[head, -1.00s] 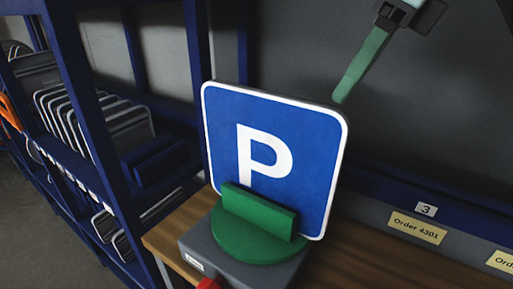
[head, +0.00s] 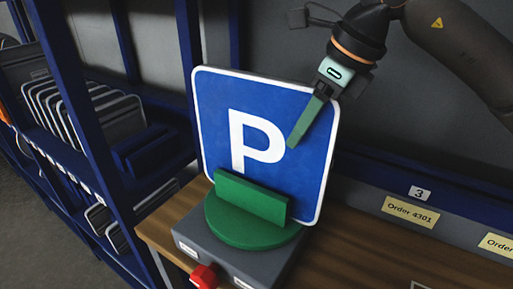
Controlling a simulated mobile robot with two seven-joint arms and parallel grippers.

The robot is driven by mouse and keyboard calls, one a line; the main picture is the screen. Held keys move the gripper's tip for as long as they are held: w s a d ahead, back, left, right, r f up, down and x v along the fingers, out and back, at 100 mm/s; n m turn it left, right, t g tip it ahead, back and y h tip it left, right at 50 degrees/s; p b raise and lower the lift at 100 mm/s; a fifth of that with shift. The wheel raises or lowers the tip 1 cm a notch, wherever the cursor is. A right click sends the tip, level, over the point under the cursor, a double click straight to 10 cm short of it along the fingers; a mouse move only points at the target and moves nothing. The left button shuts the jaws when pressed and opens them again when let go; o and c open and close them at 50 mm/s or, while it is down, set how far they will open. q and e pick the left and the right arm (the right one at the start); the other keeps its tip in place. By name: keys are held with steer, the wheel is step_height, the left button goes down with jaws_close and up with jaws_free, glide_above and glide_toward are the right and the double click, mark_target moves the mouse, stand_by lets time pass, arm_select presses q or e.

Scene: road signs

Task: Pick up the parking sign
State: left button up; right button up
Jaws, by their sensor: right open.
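The parking sign (head: 221,105) is a blue square plate with a white border and a white P. It stands upright, leaning back a little, in a green holder (head: 250,199) with a round base. My right gripper (head: 297,140) comes in from the upper right, and its green finger shows in front of the sign's right half. Only one finger shows clearly, and I cannot tell whether it touches the sign. The gripper is open and holds nothing. My left gripper is out of view.
The holder sits on a grey box (head: 222,258) with a red button (head: 204,276), on a wooden table (head: 375,245). A blue rack (head: 75,110) with several sign plates stands at the left. Labels, one reading Order 4301 (head: 410,212), line the blue rail behind. The table's right part looks clear.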

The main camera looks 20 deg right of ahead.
jaws_close()
stand_by(0.4)
steer(key=shift+r, duration=0.1)
stand_by(0.9)
